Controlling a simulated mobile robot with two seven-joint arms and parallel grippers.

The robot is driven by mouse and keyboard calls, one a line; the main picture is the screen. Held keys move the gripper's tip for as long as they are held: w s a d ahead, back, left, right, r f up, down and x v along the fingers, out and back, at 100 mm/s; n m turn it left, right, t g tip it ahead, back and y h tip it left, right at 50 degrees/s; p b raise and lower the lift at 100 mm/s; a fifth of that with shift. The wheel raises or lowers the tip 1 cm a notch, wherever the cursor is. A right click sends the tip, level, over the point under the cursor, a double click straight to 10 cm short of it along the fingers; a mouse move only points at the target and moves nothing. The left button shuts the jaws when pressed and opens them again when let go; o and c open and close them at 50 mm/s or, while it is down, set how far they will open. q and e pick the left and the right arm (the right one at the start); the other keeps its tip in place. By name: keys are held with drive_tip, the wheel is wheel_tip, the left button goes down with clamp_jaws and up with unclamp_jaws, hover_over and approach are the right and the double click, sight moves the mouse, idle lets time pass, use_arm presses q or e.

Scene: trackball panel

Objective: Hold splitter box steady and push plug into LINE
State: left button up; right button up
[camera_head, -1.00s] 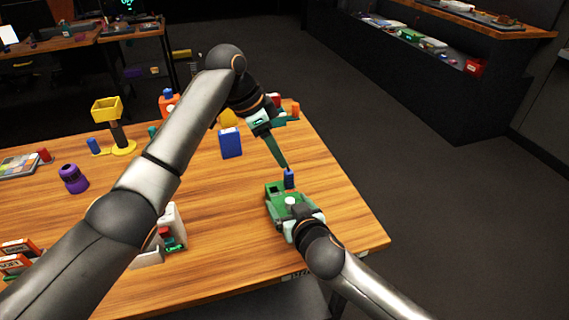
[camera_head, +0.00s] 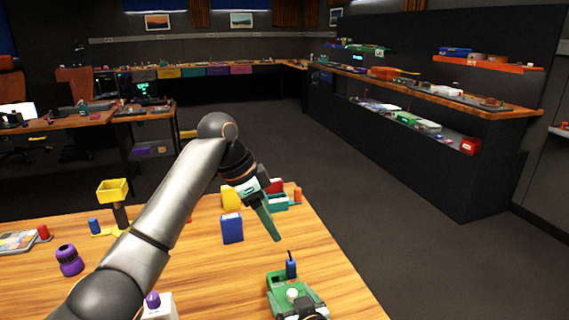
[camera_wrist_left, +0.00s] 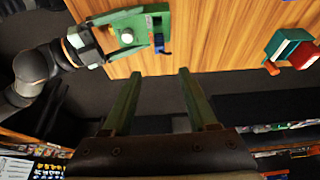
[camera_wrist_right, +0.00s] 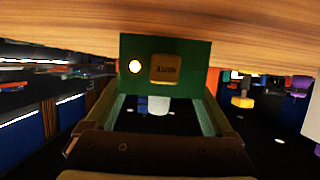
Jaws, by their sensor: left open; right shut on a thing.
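The green splitter box (camera_head: 284,283) with a white knob (camera_head: 292,294) is at the table's right front. The blue plug (camera_head: 291,268) with a short dark cord stands upright at its far end. How deep it sits is unclear. The left wrist view also shows the box (camera_wrist_left: 152,12) and the plug (camera_wrist_left: 159,41). My left gripper (camera_wrist_left: 159,73) is open and empty, above and beyond the plug, apart from it. My right gripper (camera_wrist_right: 162,97) is shut on the box, whose green face (camera_wrist_right: 190,68) shows a lit lamp and a tan label. The LINE marking cannot be read.
A blue box (camera_head: 232,228) and a yellow block (camera_head: 231,199) stand beyond, on the wooden table (camera_head: 335,262). The wood between the blue box and the splitter box is clear.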

use_arm(q)
drive_tip(key=w+v, duration=0.1)
drive_tip(key=v, duration=0.8)
drive_tip(key=shift+s+d+r, duration=0.35)
drive_tip(key=shift+s+r, duration=0.05)
drive_tip(key=shift+r, duration=0.05)
use_arm(e)
drive_tip(key=o, duration=1.2)
drive_tip(key=shift+s, duration=0.1)
drive_tip(key=v, duration=1.2)
